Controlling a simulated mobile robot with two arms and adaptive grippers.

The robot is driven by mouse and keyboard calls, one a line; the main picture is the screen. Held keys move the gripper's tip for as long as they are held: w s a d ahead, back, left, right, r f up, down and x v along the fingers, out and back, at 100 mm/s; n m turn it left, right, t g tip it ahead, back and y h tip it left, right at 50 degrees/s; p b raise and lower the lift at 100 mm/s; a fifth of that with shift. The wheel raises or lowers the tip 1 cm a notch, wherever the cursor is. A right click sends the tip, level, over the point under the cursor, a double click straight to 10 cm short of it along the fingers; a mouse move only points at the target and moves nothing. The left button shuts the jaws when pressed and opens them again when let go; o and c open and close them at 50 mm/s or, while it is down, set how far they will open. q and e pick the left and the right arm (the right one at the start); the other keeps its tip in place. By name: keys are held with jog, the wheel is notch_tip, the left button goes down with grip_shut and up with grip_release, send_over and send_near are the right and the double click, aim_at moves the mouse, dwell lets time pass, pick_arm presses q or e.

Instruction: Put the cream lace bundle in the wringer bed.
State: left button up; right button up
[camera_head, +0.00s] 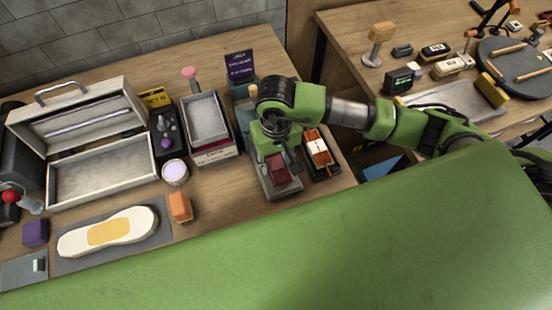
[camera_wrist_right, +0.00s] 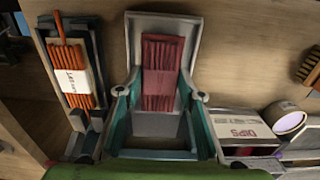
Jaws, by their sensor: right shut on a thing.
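The wringer has a grey bed (camera_head: 285,190) and teal side parts (camera_wrist_right: 121,124). A dark red lace bundle (camera_wrist_right: 162,72) lies in the bed, and it also shows in the head view (camera_head: 279,168). I cannot make out a cream lace bundle in either view. My right gripper (camera_head: 284,152) hangs over the wringer, close to the red bundle. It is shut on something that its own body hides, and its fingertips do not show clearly. My left gripper is in neither view.
An orange lace bundle with a white band (camera_head: 318,150) lies in a dark holder right beside the wringer.

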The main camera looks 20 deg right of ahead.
aim_at(276, 164)
jog(key=shift+f, duration=0.1)
jog(key=shift+f, duration=0.1)
jog(key=o, duration=1.1)
jog(key=shift+r, duration=0.35)
notch_tip(276, 164, up, 12)
jog(key=b, duration=0.3)
jog(key=shift+b, duration=0.35)
jog(key=shift+f, duration=0.15)
